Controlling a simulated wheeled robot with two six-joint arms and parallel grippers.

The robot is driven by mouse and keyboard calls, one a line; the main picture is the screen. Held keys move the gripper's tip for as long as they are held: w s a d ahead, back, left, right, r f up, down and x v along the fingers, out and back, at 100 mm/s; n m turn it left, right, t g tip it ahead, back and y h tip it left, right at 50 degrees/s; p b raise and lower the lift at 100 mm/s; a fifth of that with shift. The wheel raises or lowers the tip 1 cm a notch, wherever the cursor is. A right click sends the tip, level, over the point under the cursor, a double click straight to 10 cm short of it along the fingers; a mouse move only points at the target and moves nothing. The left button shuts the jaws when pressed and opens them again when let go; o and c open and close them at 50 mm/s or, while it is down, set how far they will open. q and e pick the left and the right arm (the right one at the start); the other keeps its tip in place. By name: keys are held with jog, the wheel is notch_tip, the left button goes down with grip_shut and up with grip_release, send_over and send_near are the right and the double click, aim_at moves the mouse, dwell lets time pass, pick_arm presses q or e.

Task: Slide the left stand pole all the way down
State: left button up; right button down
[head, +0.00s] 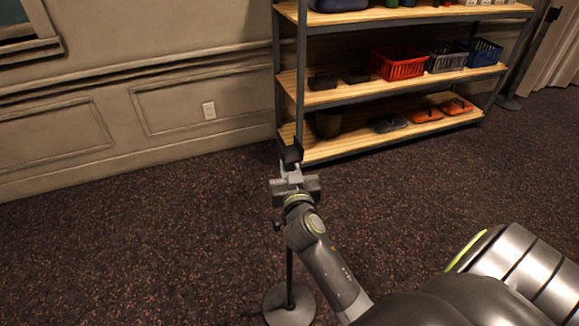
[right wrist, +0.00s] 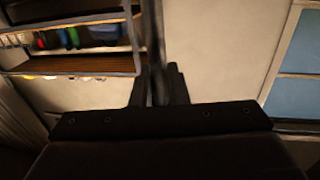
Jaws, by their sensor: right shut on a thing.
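The left stand's round grey base (head: 290,305) rests on the carpet at the bottom of the head view. Its thin dark pole (head: 289,265) rises from there and passes behind my right arm. A small dark knob (head: 277,225) shows beside the arm. My right gripper (head: 291,160) is shut on the pole, well above the base. In the right wrist view the pole (right wrist: 154,45) runs between the two dark fingers (right wrist: 156,90). The pole's top end is hard to tell from the shelf post behind it. My left gripper is not in view.
A shelf unit (head: 400,87) with baskets, including a red one (head: 398,62), stands against the wall just beyond my right gripper. Another dark stand (head: 540,45) is at the far right. The carpet (head: 130,250) to the left is clear.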

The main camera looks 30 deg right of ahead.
notch_tip(320, 180, down, 11)
jog(key=b, duration=1.1)
jog(key=shift+f+b, duration=0.15)
jog(key=shift+b, duration=0.25)
jog(key=shift+f+b, duration=0.6)
jog(key=shift+b, duration=0.05)
jog(key=shift+f, duration=0.15)
jog(key=shift+s, duration=0.1)
jog(key=c, duration=1.5)
grip_release()
